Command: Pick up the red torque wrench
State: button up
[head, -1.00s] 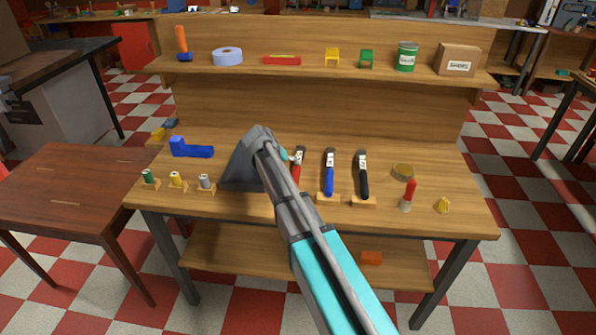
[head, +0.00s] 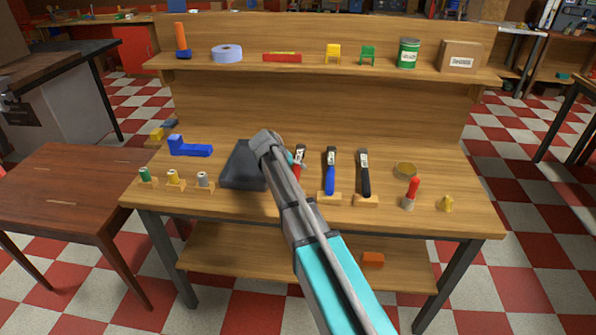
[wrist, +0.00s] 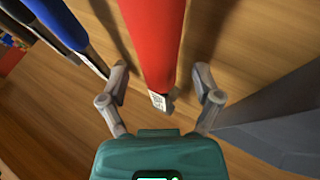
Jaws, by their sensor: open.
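The red torque wrench (head: 299,165) stands in the row on the workbench, left of a blue one, and my arm hides part of it in the head view. My gripper (wrist: 161,76) is open, with one finger on each side of the red wrench. Small gaps show between the fingers and the wrench. The gripper is mostly hidden behind my arm in the head view.
The blue wrench (head: 330,172) and the black wrench (head: 364,175) stand to the right. A dark tray (head: 235,176) lies close on the left. A red-tipped item (head: 412,192) and a yellow piece (head: 446,204) sit at the right. A shelf (head: 310,68) runs behind.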

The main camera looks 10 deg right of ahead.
jog(key=shift+w+d+f, duration=0.1)
jog(key=shift+d+f, duration=0.2)
jog(key=shift+f, duration=0.15)
grip_shut()
dwell(0.6)
